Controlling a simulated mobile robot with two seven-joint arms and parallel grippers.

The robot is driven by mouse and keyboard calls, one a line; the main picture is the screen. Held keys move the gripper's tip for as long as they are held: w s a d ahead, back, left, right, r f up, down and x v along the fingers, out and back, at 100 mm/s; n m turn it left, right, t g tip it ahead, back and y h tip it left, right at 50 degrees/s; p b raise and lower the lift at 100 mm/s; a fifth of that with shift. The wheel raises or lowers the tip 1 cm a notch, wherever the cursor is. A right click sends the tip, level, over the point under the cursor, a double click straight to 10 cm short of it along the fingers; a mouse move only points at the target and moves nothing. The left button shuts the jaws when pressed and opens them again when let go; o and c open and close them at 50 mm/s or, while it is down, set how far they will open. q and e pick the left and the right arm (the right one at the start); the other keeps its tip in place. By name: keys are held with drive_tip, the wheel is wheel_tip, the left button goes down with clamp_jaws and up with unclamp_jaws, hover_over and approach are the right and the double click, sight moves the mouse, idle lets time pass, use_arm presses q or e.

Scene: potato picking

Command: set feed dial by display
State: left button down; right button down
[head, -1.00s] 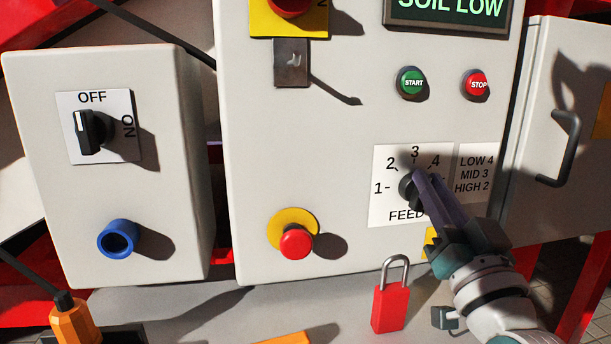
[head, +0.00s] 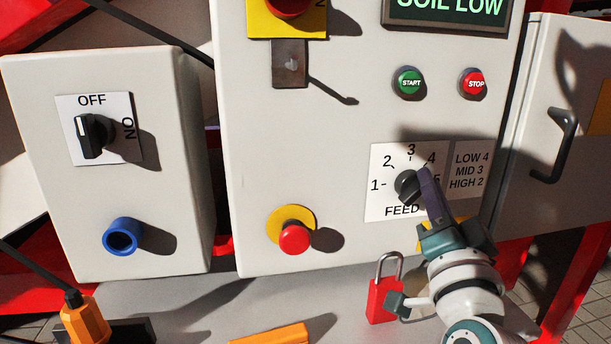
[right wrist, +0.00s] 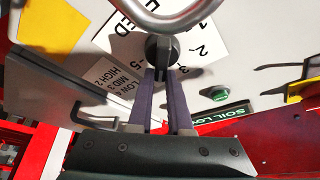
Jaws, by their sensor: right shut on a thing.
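The black feed dial (head: 406,184) sits on a white plate numbered from 1 to 5 on the grey panel. My right gripper (head: 421,178) reaches it from the lower right and is shut on the knob. In the right wrist view the dial (right wrist: 161,47) is between the purple fingertips (right wrist: 161,76). The fingers partly cover the dial and the 5, and I cannot tell exactly where its pointer stands. The green display (head: 450,8) reads SOIL LOW. The legend (head: 468,171) reads LOW 4, MID 3, HIGH 2. My left gripper is not in view.
A green START button (head: 410,82) and a red STOP button (head: 473,83) are above the dial. A red stop knob (head: 295,238) is to its left. A red padlock (head: 383,299) stands below, close to my right wrist. A door handle (head: 556,145) is at right.

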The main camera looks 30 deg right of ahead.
drive_tip(key=shift+a+f, duration=0.1)
drive_tip(key=shift+f, duration=0.3)
drive_tip(key=c, duration=0.9)
unclamp_jaws()
drive_tip(key=shift+o, duration=0.3)
drive_tip(key=shift+w+a+r, duration=0.1)
drive_tip(key=shift+a+r, duration=0.05)
use_arm(q)
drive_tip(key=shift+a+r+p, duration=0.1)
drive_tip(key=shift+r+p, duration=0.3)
drive_tip(key=shift+p, duration=0.05)
use_arm(e)
drive_tip(key=v, duration=1)
